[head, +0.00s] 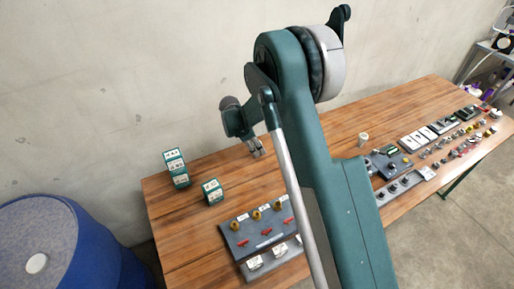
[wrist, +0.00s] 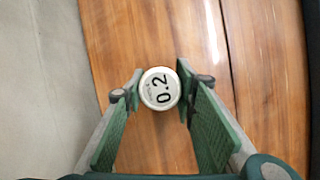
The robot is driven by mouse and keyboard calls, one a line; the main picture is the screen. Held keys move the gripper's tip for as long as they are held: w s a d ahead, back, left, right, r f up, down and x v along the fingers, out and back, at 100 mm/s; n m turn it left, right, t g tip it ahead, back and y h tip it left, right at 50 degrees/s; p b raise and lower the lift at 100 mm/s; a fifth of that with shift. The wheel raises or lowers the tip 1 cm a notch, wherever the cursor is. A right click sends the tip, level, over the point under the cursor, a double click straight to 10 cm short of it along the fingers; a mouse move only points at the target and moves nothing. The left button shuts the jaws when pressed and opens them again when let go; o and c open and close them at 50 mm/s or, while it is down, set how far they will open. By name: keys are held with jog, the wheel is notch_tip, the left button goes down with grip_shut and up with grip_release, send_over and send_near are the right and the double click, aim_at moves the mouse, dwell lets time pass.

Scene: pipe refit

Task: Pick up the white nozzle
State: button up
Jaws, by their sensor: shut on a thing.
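In the head view my gripper (head: 256,151) points down over the back part of the wooden table, left of my arm. There the nozzle is too small to make out clearly at the fingertips.
The wooden table (head: 160,220) carries two green-and-white box stacks (head: 177,168) (head: 212,191) at left. A dark panel with yellow and red parts (head: 262,228) lies in front. A white cup-like piece (head: 363,139) and several small fittings stand at right. A blue barrel (head: 80,245) is front left.

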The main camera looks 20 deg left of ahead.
jog(key=shift+r, duration=5)
jog(key=s+d+b, duration=0.2)
jog(key=s+d, duration=0.2)
jog(key=d, duration=0.8)
jog(key=shift+s+d+r+m, duration=0.15)
jog(key=shift+d+m, duration=0.15)
jog(key=shift+d, duration=0.1)
jog(key=shift+f, duration=3.15)
jog(key=shift+f+b, duration=0.4)
jog(key=shift+f, duration=1.45)
jog(key=shift+f, duration=0.15)
